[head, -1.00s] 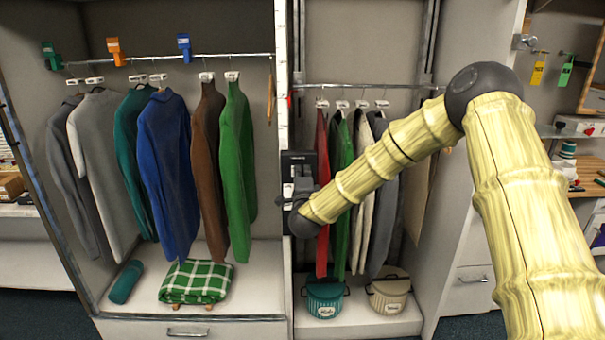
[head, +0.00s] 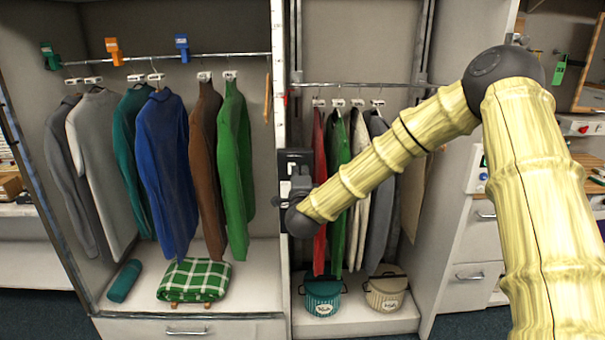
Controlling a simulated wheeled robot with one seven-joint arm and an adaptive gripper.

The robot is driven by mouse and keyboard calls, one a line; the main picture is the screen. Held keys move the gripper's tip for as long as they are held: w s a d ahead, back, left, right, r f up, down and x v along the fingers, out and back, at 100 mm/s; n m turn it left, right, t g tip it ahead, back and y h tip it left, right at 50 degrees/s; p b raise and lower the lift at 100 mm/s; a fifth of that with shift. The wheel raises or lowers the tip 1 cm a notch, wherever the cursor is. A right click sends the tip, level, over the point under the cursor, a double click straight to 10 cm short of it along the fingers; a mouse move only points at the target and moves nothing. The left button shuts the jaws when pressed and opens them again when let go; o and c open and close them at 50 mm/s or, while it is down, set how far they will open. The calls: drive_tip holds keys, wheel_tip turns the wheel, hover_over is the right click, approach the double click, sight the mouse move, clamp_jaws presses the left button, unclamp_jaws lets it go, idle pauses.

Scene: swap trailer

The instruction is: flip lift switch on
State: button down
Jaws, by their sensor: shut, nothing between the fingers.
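A dark switch plate (head: 291,158) is mounted on the front of the white divider between the two wardrobe bays. I take it for the lift switch; its lever position is too small to tell. My gripper (head: 299,174) is shut and empty. It is in front of the lower part of the plate and hides that part. I cannot tell whether it touches the switch. My arm reaches in from the right.
The left bay has several garments on a rail (head: 190,57), with a green checked blanket (head: 194,280) below. Drawers (head: 470,275) stand at the right.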

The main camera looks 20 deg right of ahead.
drive_tip(key=r+b+v, duration=0.1)
drive_tip(key=v, duration=0.7)
drive_tip(key=shift+r+b, duration=0.3)
drive_tip(key=shift+b, duration=0.1)
drive_tip(key=shift+a, duration=0.1)
drive_tip(key=s+a+f+n+g+y, duration=0.25)
drive_tip(key=s+f+n, duration=0.2)
drive_tip(key=f, duration=0.65)
drive_tip(key=s+a+f+n+g+y, duration=0.25)
drive_tip(key=s+f, duration=0.25)
drive_tip(key=f, duration=0.7)
drive_tip(key=s+a+f+n+g+y, duration=0.1)
drive_tip(key=s+a+f+n+g, duration=0.3)
drive_tip(key=f, duration=0.7)
drive_tip(key=s+f+n+g, duration=0.3)
drive_tip(key=s+f+n, duration=0.2)
drive_tip(key=s+f, duration=0.9)
drive_tip(key=s+d+f+n+g, duration=0.1)
drive_tip(key=s+f+n+g, duration=0.1)
drive_tip(key=s, duration=0.9)
drive_tip(key=s+d+f+n+g, duration=0.2)
drive_tip(key=s+f+n+g, duration=0.1)
drive_tip(key=s, duration=0.9)
drive_tip(key=shift+s+d+g, duration=0.15)
drive_tip(key=shift+d+g, duration=0.05)
drive_tip(key=shift+g, duration=0.3)
drive_tip(key=shift+d, duration=0.1)
